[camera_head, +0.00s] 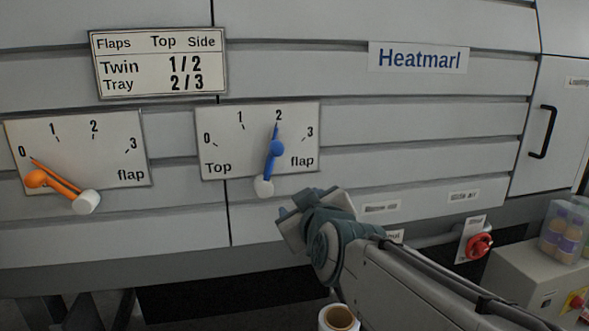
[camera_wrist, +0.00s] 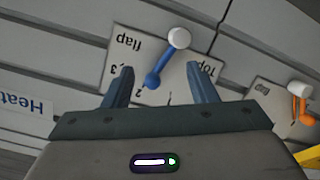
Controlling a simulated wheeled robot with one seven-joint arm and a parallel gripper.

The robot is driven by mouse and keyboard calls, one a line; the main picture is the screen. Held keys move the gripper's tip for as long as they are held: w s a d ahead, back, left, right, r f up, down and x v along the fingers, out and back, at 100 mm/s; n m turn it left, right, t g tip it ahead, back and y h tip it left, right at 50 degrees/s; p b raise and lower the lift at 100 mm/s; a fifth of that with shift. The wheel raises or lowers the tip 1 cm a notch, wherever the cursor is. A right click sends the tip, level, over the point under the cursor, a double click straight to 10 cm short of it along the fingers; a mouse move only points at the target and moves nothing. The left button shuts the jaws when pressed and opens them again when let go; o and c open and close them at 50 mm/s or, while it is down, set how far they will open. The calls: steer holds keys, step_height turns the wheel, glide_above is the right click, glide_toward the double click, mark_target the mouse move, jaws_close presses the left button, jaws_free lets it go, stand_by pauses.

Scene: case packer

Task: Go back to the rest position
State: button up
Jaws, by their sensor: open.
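My gripper (camera_wrist: 160,88) is open and empty in the wrist view, its two fingers apart in front of the top flap dial. In the head view my arm reaches in from the lower right, and its end is just below and right of that dial; the fingertips are hard to make out there. The blue lever (camera_head: 273,154) on the top flap dial (camera_head: 222,142) points at 2, and its white knob end hangs below. It also shows in the wrist view (camera_wrist: 158,74), apart from the fingers. The orange lever (camera_head: 58,185) on the left flap dial (camera_head: 75,140) points at about 0.
A Flaps table sign (camera_head: 160,62) and a Heatmarl sign (camera_head: 418,58) are on the grey panel. A black door handle (camera_head: 543,132), a red rotary switch (camera_head: 480,245) and a clear pack of bottles (camera_head: 563,232) are at the right. A roll (camera_head: 339,318) stands below my arm.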

steer(key=s+d+f+m+g+h, duration=0.2)
steer(key=s+d+f+m+g, duration=0.2)
steer(key=s+f, duration=0.5)
steer(key=s+d+f+m+g+h, duration=0.1)
steer(key=s+d+f+m+g, duration=0.2)
steer(key=s+d+f+g, duration=0.4)
step_height(320, 180, down, 5)
steer(key=s+d, duration=0.2)
steer(key=shift+d+m+g+h, duration=0.4)
steer(key=c, duration=0.3)
steer(key=shift+a, duration=0.1)
steer(key=shift+c, duration=0.2)
